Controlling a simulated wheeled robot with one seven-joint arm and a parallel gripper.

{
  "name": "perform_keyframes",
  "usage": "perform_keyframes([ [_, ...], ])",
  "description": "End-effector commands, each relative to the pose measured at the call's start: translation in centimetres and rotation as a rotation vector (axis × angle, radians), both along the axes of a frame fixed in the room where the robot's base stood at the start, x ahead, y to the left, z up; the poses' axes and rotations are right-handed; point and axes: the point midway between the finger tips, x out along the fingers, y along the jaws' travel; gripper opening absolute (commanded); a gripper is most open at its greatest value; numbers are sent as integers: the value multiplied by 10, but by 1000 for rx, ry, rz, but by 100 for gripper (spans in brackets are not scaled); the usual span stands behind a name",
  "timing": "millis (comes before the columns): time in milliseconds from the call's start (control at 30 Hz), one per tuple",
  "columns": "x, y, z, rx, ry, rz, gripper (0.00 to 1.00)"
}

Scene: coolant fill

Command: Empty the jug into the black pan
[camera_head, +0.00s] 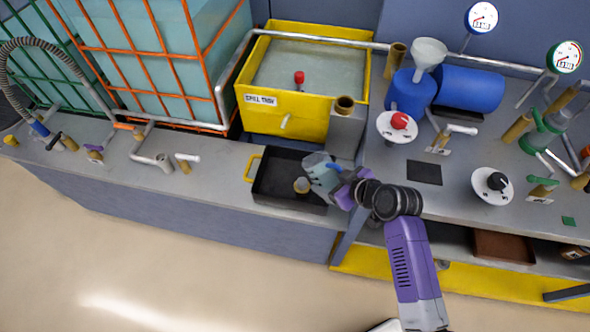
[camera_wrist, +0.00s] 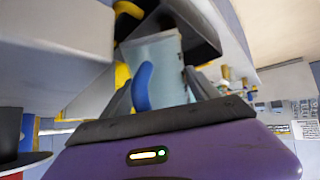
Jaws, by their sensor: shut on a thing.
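The jug (camera_head: 318,172) is a pale, see-through blue vessel with a blue handle, held over the right part of the black pan (camera_head: 263,192). It looks tilted toward the left, but I cannot tell how far or whether liquid is in it. My gripper (camera_head: 338,181) is shut on the jug from the right. In the wrist view the jug (camera_wrist: 155,52) and its blue handle (camera_wrist: 142,86) sit between the fingers of my gripper (camera_wrist: 158,95). The pan has a yellow handle (camera_head: 251,168) at its left. A small tan round thing (camera_head: 302,186) shows at the jug's lower end; its nature is unclear.
A blue tank with a funnel (camera_head: 429,52), valves and a red knob (camera_head: 400,121) crowd the right bench.

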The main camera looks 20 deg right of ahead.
Motion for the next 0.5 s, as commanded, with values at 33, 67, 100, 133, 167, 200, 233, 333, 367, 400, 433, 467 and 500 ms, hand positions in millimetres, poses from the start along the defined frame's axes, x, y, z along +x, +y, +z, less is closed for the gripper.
perform_keyframes([
  [33,2,0,6,-5,6,1,0],
  [67,2,0,5,-8,13,0,0],
  [100,3,1,5,-11,24,1,0],
  [133,3,1,5,-15,33,2,0],
  [167,3,1,5,-19,41,1,0],
  [200,3,1,5,-24,50,0,0],
  [233,3,1,5,-26,55,1,0],
  [333,3,1,2,-33,71,-1,0],
  [367,3,1,1,-34,75,0,0],
  [400,3,1,0,-36,79,0,0],
  [433,3,1,0,-37,83,1,0],
  [467,3,1,0,-38,86,1,0],
  [500,4,1,-1,-41,91,2,0],
])
